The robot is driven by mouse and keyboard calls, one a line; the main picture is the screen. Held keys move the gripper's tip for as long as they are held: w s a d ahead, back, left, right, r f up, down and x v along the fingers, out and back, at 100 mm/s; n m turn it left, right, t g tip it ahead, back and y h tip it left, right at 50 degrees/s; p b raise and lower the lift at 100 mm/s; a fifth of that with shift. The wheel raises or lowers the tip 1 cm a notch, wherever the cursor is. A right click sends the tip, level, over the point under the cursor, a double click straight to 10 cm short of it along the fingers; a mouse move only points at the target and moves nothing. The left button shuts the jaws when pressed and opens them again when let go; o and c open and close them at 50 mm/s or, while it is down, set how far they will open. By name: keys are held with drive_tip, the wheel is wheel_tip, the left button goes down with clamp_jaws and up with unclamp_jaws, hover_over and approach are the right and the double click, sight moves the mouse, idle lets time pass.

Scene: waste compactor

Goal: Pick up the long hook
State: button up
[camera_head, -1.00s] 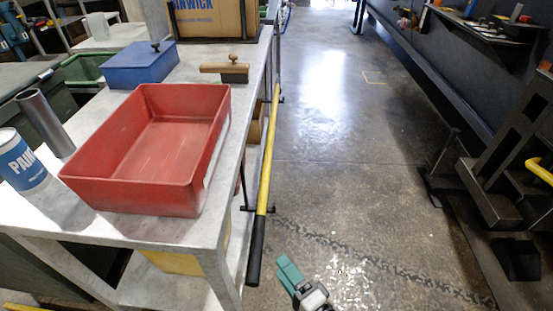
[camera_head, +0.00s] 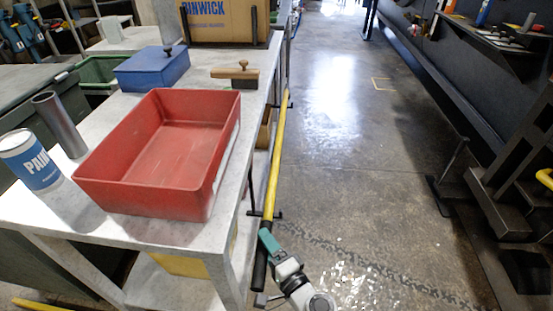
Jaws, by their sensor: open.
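The long hook (camera_head: 275,170) is a long yellow pole with a black grip at its near end. It lies along the right side of the workbench, held on dark brackets below the bench top. Its far end is too small to make out. My gripper (camera_head: 265,238), with teal fingers, is open at the black grip, near where it meets the yellow part. The fingers overlap the grip in the picture; I cannot tell whether they touch it or go around it.
The floor (camera_head: 345,150) to the right is clear. Dark machinery (camera_head: 500,190) stands farther right.

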drive_tip(key=shift+c, duration=0.2)
drive_tip(key=c, duration=1)
drive_tip(key=shift+r, duration=0.15)
drive_tip(key=shift+c, duration=0.5)
